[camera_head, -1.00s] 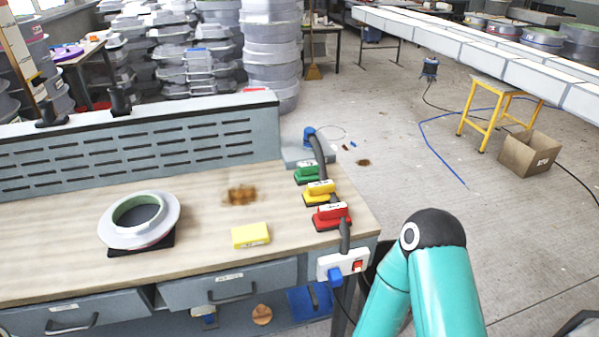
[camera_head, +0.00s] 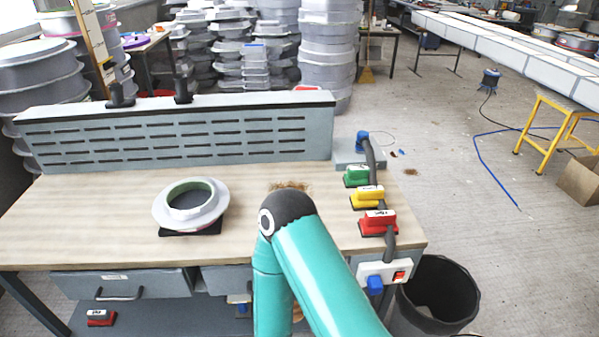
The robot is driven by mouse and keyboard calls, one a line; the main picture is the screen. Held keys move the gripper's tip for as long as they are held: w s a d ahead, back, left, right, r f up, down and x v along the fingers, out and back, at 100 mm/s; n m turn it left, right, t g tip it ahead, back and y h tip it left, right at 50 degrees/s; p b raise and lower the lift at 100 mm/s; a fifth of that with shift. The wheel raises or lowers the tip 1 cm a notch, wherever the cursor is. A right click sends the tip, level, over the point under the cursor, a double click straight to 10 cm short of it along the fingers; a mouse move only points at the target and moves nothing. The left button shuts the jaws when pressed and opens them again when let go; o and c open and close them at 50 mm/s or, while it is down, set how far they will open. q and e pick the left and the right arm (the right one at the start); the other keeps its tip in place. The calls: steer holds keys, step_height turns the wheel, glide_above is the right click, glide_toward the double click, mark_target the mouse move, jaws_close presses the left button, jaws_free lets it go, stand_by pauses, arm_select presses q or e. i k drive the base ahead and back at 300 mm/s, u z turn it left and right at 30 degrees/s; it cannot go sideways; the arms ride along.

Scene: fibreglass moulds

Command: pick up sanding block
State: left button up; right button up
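Red (camera_head: 378,220), yellow (camera_head: 367,196) and green (camera_head: 357,175) blocks with dark bases and small labels stand in a row at the bench's right end. They look like sanding blocks, but I cannot tell which one the task means. Another red block (camera_head: 101,317) with a dark base lies on the lower shelf at the left. A plain yellow block seen earlier on the bench top is not visible now; my teal arm covers that area. Neither of my grippers is in view.
The wooden bench top (camera_head: 90,222) carries a round grey mould (camera_head: 160,207) on a dark base. A slotted panel (camera_head: 180,140) runs along its back.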

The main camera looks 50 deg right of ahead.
mark_target(357, 176)
steer(key=z, duration=0.3)
steer(key=i, duration=0.2)
steer(key=u, duration=2.2)
steer(key=k, duration=1.65)
steer(key=z, duration=0.7)
steer(key=k, duration=0.65)
steer(key=z, duration=0.8)
steer(key=i, duration=0.45)
steer(key=z, duration=0.2)
